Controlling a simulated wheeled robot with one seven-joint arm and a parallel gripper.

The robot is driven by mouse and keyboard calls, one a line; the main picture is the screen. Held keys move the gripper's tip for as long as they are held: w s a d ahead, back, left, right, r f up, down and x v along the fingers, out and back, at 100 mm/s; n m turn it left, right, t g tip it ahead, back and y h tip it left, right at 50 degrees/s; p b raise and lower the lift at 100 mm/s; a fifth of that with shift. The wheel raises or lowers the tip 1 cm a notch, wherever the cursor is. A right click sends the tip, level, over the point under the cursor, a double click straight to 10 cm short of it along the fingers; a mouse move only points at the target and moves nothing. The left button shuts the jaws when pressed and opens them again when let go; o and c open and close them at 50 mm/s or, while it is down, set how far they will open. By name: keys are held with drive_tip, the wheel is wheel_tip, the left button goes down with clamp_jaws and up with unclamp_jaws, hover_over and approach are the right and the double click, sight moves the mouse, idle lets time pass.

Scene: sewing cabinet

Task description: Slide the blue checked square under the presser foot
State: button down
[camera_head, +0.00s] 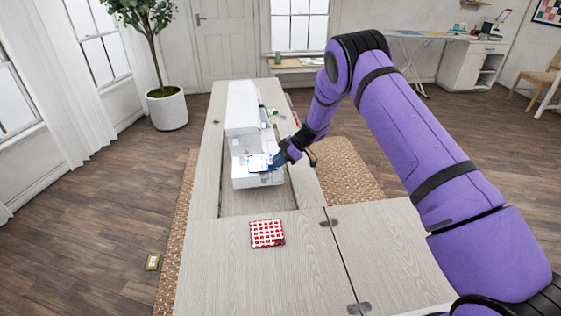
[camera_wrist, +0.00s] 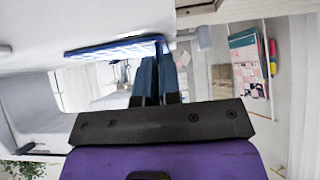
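The blue checked square (camera_head: 259,163) is a thin blue-and-white piece over the bed of the white sewing machine (camera_head: 243,105). In the wrist view the square (camera_wrist: 112,48) is seen nearly edge-on, with a dark blue rim. My gripper (camera_head: 280,157) reaches in from the right; its fingers (camera_wrist: 158,68) are close together at the square's near right edge and look shut on it. I cannot tell whether the square touches the bed. The presser foot is not clear in either view, so its distance from the square cannot be told.
A red checked square (camera_head: 267,233) lies on the front of the wooden cabinet top (camera_head: 215,270). A recess is open right of the machine. The wrist view shows a pink-and-teal printed sheet (camera_wrist: 247,62) at the right.

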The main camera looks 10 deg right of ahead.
drive_tip(key=shift+a, duration=0.25)
idle(0.3)
drive_tip(key=c, duration=1.2)
unclamp_jaws()
drive_tip(key=shift+d, duration=0.1)
drive_tip(key=v, duration=1)
drive_tip(key=shift+d+r, duration=0.15)
drive_tip(key=shift+r, duration=0.15)
